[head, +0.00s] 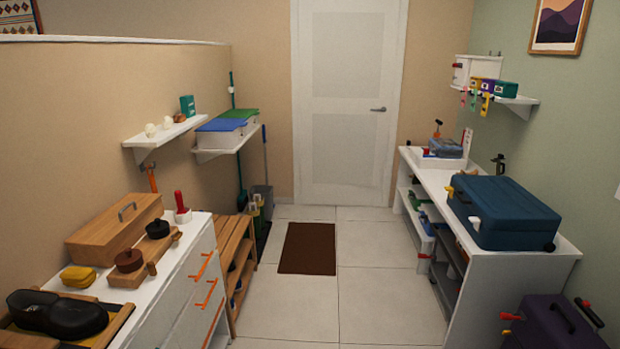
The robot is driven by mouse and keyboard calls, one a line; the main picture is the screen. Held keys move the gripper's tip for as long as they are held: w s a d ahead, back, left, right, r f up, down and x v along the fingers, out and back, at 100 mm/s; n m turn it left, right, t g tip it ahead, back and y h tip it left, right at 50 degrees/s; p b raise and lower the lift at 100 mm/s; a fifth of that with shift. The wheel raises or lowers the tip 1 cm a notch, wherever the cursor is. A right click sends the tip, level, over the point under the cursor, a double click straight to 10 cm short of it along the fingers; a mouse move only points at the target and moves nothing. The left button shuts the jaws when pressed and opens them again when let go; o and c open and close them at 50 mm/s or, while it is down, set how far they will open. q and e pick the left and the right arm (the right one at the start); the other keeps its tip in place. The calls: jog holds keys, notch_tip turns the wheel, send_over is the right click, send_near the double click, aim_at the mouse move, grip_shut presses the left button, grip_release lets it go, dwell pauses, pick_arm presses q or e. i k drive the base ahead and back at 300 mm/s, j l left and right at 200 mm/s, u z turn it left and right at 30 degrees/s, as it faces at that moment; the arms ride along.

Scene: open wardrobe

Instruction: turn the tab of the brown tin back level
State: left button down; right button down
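The brown tin (129,262) is a round, low, reddish-brown tin on a small wooden board, on the white cabinet at the left. A small raised piece shows on its top, but it is too small to tell its angle or whether it is the tab. Neither of my grippers is in view.
A wooden box (116,229) stands behind the tins, and a yellow item (78,277) lies in front. The tiled floor (290,302) in the middle is clear, with a brown mat (307,248) farther back.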

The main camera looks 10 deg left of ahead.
aim_at(150, 266)
jog(key=u, duration=1.35)
